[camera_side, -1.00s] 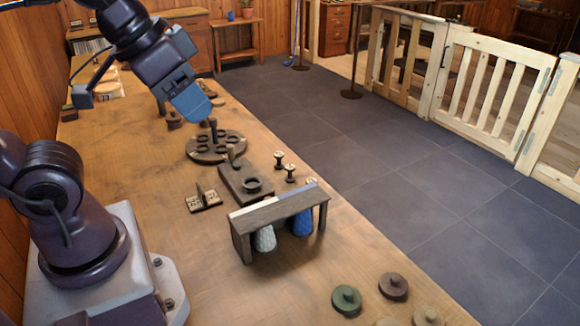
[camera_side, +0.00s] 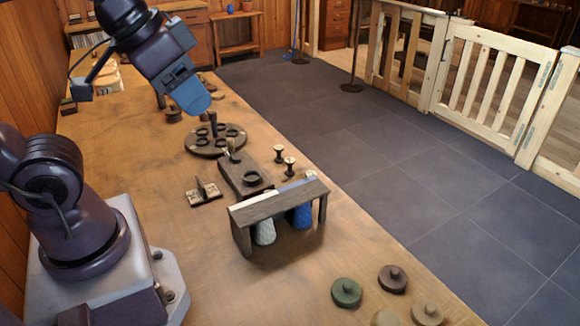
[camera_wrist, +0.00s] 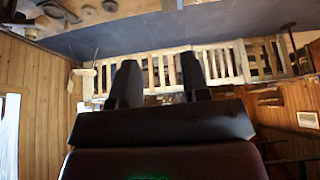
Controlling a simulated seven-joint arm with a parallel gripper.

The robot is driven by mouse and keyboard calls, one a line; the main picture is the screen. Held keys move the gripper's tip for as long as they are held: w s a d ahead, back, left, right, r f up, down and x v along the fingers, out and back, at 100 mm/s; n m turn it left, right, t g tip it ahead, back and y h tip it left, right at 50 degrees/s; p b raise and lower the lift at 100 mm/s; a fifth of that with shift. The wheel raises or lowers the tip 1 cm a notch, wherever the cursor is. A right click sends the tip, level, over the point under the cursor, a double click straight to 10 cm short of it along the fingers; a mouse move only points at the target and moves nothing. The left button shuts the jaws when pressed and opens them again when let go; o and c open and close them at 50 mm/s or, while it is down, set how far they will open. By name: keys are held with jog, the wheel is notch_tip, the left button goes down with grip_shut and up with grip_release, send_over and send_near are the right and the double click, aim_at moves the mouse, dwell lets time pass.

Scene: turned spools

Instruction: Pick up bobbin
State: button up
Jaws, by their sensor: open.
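Two small dark bobbins with pale tops stand upright on the table in the side view, one at the back (camera_side: 279,154) and one just in front (camera_side: 290,167). A third pale top (camera_side: 311,175) shows behind the low rack, its body hidden. My gripper (camera_side: 193,102) hangs in the air at the upper left, well away from the bobbins. In the wrist view its two dark fingers (camera_wrist: 158,68) are apart with nothing between them. I cannot make out the bobbins there.
A dark wooden rack (camera_side: 262,210) shelters white and blue pieces. Behind it are a dark block with a ring (camera_side: 240,178), a round holed plate (camera_side: 203,148) and a small slotted stand (camera_side: 204,195). Round lidded discs (camera_side: 346,292) lie at the front. The table's middle front is clear.

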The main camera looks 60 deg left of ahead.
jog(key=o, duration=0.3)
jog(key=shift+o, duration=0.2)
jog(key=shift+a+f, duration=0.1)
